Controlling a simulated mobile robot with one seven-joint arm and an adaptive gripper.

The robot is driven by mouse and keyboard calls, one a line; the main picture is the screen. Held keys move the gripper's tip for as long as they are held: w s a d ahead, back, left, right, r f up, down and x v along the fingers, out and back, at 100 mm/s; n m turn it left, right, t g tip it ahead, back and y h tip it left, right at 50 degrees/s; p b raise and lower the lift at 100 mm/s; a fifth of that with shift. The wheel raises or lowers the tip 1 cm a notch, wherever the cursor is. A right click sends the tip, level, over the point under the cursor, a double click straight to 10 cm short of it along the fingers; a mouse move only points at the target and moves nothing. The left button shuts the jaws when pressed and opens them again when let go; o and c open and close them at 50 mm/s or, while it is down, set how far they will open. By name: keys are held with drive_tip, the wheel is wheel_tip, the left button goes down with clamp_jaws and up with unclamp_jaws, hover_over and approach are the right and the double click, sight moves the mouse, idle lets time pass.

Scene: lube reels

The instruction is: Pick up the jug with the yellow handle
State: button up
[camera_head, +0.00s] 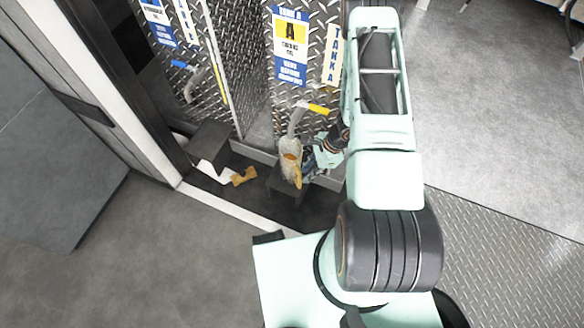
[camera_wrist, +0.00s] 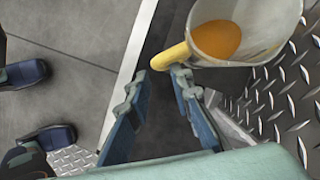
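The jug (camera_head: 291,149) is pale and see-through, with orange liquid inside. It stands upright at a small dark step below the yellow-tipped nozzle. Its yellow handle (camera_head: 298,178) faces the front right. My gripper (camera_head: 318,162) is just right of the jug. In the wrist view, the jug (camera_wrist: 250,38) is at the top right, and its handle (camera_wrist: 174,55) points left. My gripper (camera_wrist: 157,79) is open, with a clear gap between its fingers. The handle lies at the right fingertip; I cannot tell if they touch. Nothing shows between the fingers.
A yellow-tipped hose nozzle (camera_head: 318,108) hangs above the jug, and a blue-tipped one (camera_head: 180,64) hangs further left. A diamond-plate wall with a Tank A sign (camera_head: 291,45) stands behind. A dark step (camera_head: 207,143) and a yellow-brown object (camera_head: 243,177) are left of the jug. The front-left floor is clear.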

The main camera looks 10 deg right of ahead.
sight(299, 181)
drive_tip(key=b+x, duration=0.1)
drive_tip(key=x, duration=0.5)
drive_tip(key=shift+a+f+b, duration=0.15)
drive_tip(key=shift+f+b, duration=0.25)
drive_tip(key=shift+r, duration=0.1)
clamp_jaws()
drive_tip(key=shift+w, duration=0.1)
